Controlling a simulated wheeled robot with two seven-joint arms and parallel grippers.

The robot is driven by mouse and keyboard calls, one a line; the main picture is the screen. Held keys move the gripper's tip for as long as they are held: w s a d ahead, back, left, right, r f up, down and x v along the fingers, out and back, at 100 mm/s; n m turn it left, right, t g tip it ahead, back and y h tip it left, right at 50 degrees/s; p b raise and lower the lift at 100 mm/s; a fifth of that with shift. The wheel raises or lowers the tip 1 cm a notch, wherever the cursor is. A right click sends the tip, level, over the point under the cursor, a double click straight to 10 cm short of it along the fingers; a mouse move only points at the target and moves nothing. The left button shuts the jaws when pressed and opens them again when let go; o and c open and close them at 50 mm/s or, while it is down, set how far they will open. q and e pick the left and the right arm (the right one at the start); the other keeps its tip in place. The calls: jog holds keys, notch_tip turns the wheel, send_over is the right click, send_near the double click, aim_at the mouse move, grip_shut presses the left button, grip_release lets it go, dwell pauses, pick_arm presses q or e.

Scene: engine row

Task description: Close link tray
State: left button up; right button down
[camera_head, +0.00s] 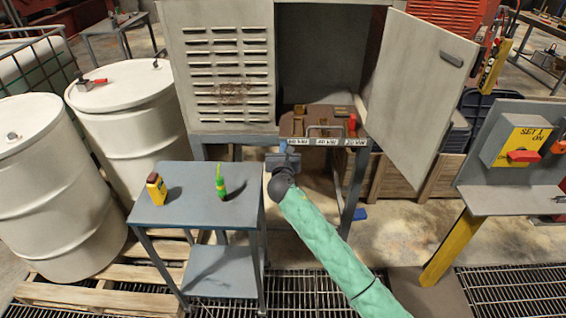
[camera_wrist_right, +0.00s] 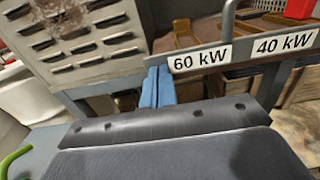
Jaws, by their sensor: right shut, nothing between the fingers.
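The link tray (camera_head: 343,112) is brown and sits pulled out at the front of the open grey cabinet, with a metal handle (camera_head: 325,128) and a front strip of kW labels. In the right wrist view the strip (camera_wrist_right: 235,55) reads 60 kW and 40 kW, and part of the handle (camera_wrist_right: 228,18) rises behind it. My right gripper (camera_head: 284,148) is at the left end of the tray front. Its blue fingers (camera_wrist_right: 157,82) are together and empty, close to the strip's left end; I cannot tell whether they touch it. My left gripper is not in view.
The cabinet door (camera_head: 418,85) stands open to the right. White drums (camera_head: 45,185) are further left; a panel with a red switch (camera_head: 522,156) is at right.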

jog(key=b, duration=0.1)
send_near(285, 119)
jog(key=shift+w+a+r+b, duration=0.15)
jog(key=shift+w+b, duration=0.15)
jog(key=shift+w, duration=0.35)
jog(key=shift+w+d+r+b, duration=0.15)
jog(key=shift+w+b, duration=0.1)
jog(key=shift+w, duration=0.35)
jog(key=w+b, duration=0.2)
jog(key=w, duration=0.4)
jog(key=shift+w+a, duration=0.1)
jog(key=shift+w, duration=0.3)
jog(key=shift+w+r, duration=0.15)
jog(key=shift+w, duration=0.25)
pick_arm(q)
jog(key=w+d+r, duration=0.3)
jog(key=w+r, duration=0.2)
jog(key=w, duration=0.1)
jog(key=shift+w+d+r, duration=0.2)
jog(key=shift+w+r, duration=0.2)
pick_arm(e)
jog(key=shift+r, duration=0.3)
